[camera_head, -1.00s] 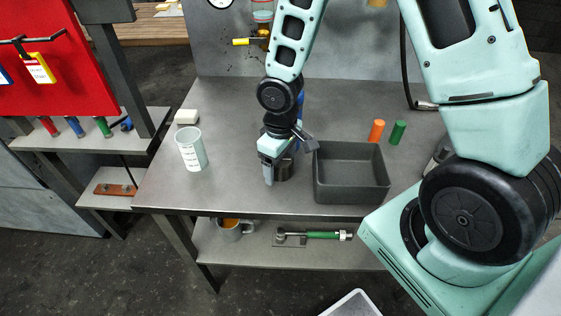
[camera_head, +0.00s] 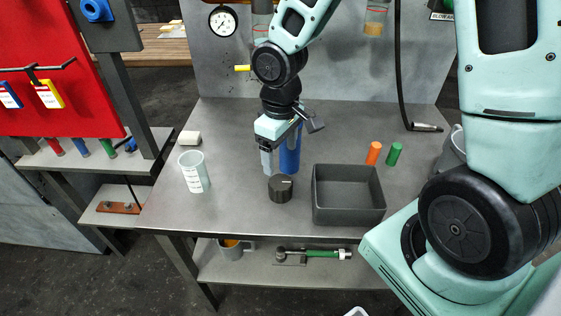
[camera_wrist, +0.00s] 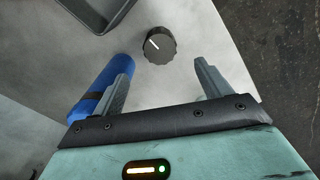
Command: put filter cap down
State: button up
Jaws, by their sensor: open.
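The filter cap (camera_head: 280,188) is a dark, ribbed round knob with a pale line on top. It sits upright on the grey table, left of the dark tray. It also shows in the wrist view (camera_wrist: 159,45), beyond the fingertips and apart from them. My gripper (camera_head: 275,160) is above and behind the cap. In the wrist view my gripper (camera_wrist: 162,78) has its two fingers spread wide with nothing between them. A blue cylinder (camera_head: 290,150) stands behind the gripper and shows beside the left finger in the wrist view (camera_wrist: 104,88).
The dark tray (camera_head: 348,215) is close to the cap's right. A white cup (camera_head: 194,173) and a pale block (camera_head: 190,138) are at the left. An orange cylinder (camera_head: 374,153) and a green cylinder (camera_head: 394,154) stand behind the tray. The table between cup and cap is clear.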

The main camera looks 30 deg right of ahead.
jog(key=s+a+r+n, duration=0.1)
jog(key=s+a+r, duration=0.3)
jog(key=s, duration=0.5)
jog(key=s+a+r+n, duration=0.1)
jog(key=s+a+r, duration=0.4)
jog(key=s+a, duration=0.2)
jog(key=shift+s+a+r+y, duration=0.15)
jog(key=shift+s+a+y, duration=0.2)
jog(key=shift+s, duration=0.6)
